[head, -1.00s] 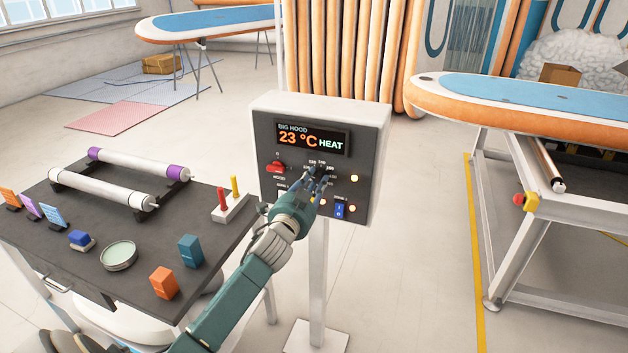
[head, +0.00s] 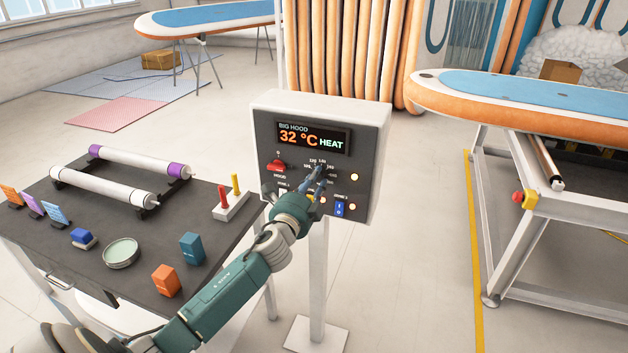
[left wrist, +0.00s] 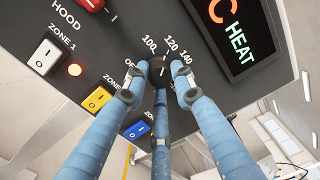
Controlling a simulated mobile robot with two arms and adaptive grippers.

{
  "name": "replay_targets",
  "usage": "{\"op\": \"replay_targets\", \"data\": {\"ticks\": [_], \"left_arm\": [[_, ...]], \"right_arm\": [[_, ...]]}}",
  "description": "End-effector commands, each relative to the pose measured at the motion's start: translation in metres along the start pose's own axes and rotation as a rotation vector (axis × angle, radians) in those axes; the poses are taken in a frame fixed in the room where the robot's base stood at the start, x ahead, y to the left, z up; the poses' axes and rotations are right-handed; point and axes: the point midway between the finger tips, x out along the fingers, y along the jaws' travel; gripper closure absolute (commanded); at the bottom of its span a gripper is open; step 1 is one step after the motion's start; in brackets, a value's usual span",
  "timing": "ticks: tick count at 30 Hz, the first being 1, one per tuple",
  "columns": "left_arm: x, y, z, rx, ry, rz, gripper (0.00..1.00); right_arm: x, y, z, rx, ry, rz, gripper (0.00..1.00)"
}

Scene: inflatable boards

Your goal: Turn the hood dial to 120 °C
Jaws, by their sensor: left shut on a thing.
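The hood control box (head: 268,143) stands on a white post. Its display (head: 313,138) reads BIG HOOD, 32 °C, HEAT. My left gripper (head: 319,172) is at the dial, which it mostly hides in the head view. In the left wrist view the black dial (left wrist: 157,72) sits between my left gripper's three blue fingers (left wrist: 158,82), which are shut on it. My right gripper is out of view.
A red HOOD switch (head: 277,165) and a blue switch (head: 339,209) sit near the dial. White ZONE 1 (left wrist: 45,55), yellow (left wrist: 97,100) and blue (left wrist: 136,130) switches lie close to my fingers. A dark table (head: 75,232) stands left, a board on a frame (head: 520,105) right.

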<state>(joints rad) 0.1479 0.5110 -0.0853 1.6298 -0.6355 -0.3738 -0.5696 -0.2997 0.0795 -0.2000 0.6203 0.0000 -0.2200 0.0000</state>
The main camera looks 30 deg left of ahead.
Motion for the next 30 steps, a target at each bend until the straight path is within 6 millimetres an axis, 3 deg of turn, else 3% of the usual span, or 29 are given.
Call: {"op": "replay_targets", "data": {"ticks": [18,19,21,30], "left_arm": [[-0.0001,-0.0023,-0.0043,0.042,0.009,-0.006,1.0],[-0.0001,-0.0021,-0.0044,0.042,0.009,-0.006,0.73],[-0.0002,-0.0018,-0.0043,0.042,0.009,-0.005,0.59],[-0.0007,0.0004,-0.0019,0.043,0.004,0.0,0.56]], "right_arm": [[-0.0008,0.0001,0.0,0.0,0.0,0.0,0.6],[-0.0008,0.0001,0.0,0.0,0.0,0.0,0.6],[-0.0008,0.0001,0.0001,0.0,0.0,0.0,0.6],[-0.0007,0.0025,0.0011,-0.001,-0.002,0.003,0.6]]}}
